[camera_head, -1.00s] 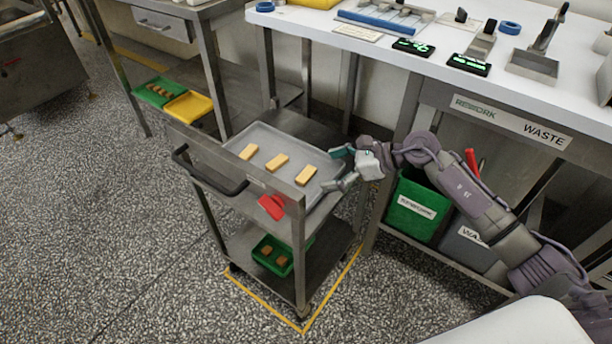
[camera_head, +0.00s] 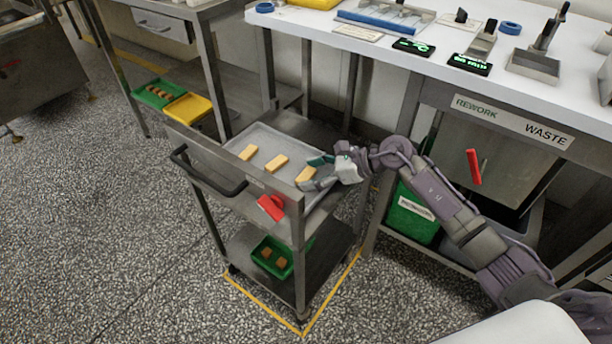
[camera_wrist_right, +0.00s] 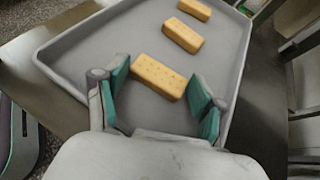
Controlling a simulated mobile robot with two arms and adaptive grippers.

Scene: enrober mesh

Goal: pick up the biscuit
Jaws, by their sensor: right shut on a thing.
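Three tan rectangular biscuits lie in a row on a grey tray (camera_head: 262,135) on top of the trolley. My right gripper (camera_head: 311,173) is low at the tray's right side, shut on the rightmost biscuit (camera_head: 305,174). In the right wrist view the fingers (camera_wrist_right: 160,88) stand at the two ends of this biscuit (camera_wrist_right: 160,76), which is dotted with small holes. I cannot tell any gap between it and the tray. The middle biscuit (camera_head: 277,163) and the left biscuit (camera_head: 248,152) lie apart from the gripper. My left gripper is out of view.
The trolley has a black handle (camera_head: 208,174) and a red tag (camera_head: 270,207). A green crate (camera_head: 285,269) with biscuits is on its lower shelf. A white worktop (camera_head: 400,38) with tools and scales stands behind. A green bin (camera_head: 410,222) is beneath it.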

